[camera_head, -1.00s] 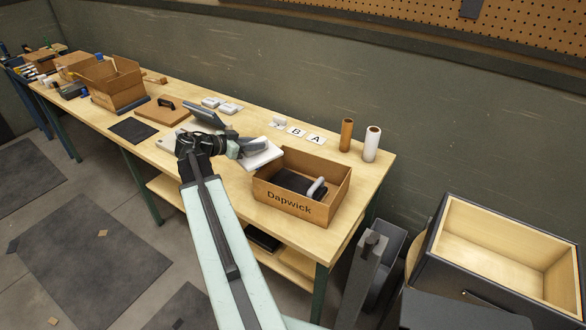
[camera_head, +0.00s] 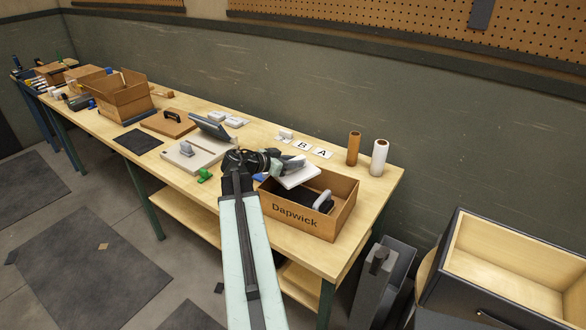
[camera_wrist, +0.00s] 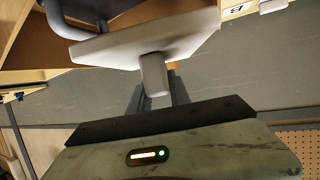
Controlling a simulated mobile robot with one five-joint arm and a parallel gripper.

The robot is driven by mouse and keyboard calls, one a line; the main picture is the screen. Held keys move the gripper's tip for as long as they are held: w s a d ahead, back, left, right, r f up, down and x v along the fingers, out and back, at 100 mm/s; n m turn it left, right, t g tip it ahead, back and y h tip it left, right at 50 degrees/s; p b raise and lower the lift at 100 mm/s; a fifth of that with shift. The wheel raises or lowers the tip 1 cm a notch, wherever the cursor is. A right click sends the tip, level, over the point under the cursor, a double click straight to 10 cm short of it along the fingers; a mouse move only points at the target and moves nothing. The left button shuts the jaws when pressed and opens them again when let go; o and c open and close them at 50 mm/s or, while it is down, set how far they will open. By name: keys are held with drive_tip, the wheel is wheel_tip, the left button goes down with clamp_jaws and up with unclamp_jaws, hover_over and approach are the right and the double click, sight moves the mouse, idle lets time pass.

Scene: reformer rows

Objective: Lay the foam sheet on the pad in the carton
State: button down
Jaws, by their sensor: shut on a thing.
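The foam sheet (camera_head: 297,177) is a pale white slab with a stubby knob on it. My gripper (camera_head: 282,166) is shut on that knob, also seen in the wrist view (camera_wrist: 156,76). The sheet (camera_wrist: 190,36) looks tilted and is held above the back left part of the carton. The brown carton (camera_head: 290,220), marked Dapwick, stands open on the bench. A dark pad (camera_head: 306,198) with a grey handle (camera_head: 323,201) lies inside it. The sheet and the carton wall hide part of the pad. I cannot tell whether the sheet touches the carton.
Cards B (camera_head: 303,145) and A (camera_head: 322,152) lie behind the carton. A brown roll (camera_head: 353,149) and a white roll (camera_head: 379,158) stand to the right. A grey device with a raised lid (camera_head: 211,128) and a green item (camera_head: 204,175) are to the left.

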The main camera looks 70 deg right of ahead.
drive_tip(key=shift+f+b, duration=0.55)
drive_tip(key=shift+b, duration=0.05)
drive_tip(key=c, duration=1.2)
unclamp_jaws()
drive_tip(key=shift+r, duration=0.1)
drive_tip(key=shift+r+p, duration=0.3)
drive_tip(key=shift+p, duration=0.1)
drive_tip(key=shift+r+p, duration=0.65)
drive_tip(key=shift+r, duration=0.05)
drive_tip(key=p+v, duration=0.3)
drive_tip(key=v, duration=0.8)
drive_tip(key=shift+w+a+f+p, duration=0.25)
drive_tip(key=shift+a+p, duration=0.1)
drive_tip(key=shift+a, duration=0.1)
